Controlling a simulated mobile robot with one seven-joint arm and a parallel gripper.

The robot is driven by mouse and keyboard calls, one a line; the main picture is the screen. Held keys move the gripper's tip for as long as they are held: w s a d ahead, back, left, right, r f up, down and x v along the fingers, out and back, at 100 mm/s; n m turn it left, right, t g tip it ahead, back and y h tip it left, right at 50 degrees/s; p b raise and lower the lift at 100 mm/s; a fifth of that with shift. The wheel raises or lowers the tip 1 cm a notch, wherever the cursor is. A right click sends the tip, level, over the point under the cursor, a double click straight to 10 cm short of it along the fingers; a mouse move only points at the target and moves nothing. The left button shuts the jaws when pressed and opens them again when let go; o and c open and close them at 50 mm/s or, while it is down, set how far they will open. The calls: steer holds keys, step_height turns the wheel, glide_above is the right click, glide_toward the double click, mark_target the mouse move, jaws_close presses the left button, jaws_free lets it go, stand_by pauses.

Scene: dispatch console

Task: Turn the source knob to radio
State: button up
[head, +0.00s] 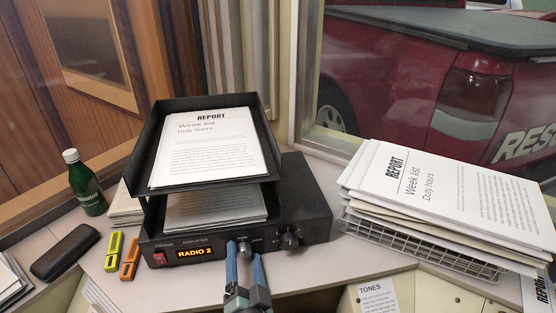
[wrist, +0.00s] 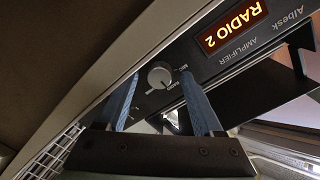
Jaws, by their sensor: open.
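The black amplifier (head: 310,215) stands on the desk under a paper tray. Its lit display (head: 198,251) reads RADIO 2, also legible in the wrist view (wrist: 232,27). A small round grey knob (wrist: 160,76) shows in the wrist view, with tiny labels beside it that seem to read MIC and RADIO. My gripper (head: 244,256) is open in front of the amplifier's face, right of the display. In the wrist view its two blue fingers stand either side of the knob, with gaps showing. Contact is not visible.
A larger knob (head: 289,241) sits further right on the amplifier. A black paper tray (head: 165,127) stands above it. A wire basket (head: 415,247) with stacked reports is at right. A green bottle (head: 86,185), dark case (head: 64,258) and two markers lie left.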

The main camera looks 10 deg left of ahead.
steer(key=n, duration=0.4)
steer(key=shift+n, duration=0.3)
steer(key=n+b, duration=0.1)
steer(key=n, duration=0.4)
steer(key=b+v, duration=0.4)
steer(key=v, duration=0.9)
steer(key=w+d+r+t, duration=0.1)
steer(key=w+r+t, duration=0.1)
steer(key=r, duration=0.8)
steer(key=w+d+r+t+p, duration=0.1)
steer(key=w+r+t, duration=0.1)
steer(key=r, duration=0.8)
steer(key=w+d+r+m+t, duration=0.1)
steer(key=w+d+r+t, duration=0.1)
steer(key=r, duration=0.8)
steer(key=shift+w+r+t+h, duration=0.2)
steer(key=shift+r+t+h, duration=0.05)
steer(key=shift+t+h, duration=0.05)
steer(key=s+d+r+m+t+h, duration=0.2)
steer(key=s+d+r+h, duration=0.1)
steer(key=r, duration=0.6)
steer(key=s+d+r+m+t+h+p, duration=0.1)
steer(key=s+d+r+m+t+h, duration=0.1)
steer(key=r, duration=0.7)
steer(key=shift+s+d+t+h, duration=0.3)
steer(key=shift+s+d+h, duration=0.3)
steer(key=shift+s+d, duration=0.45)
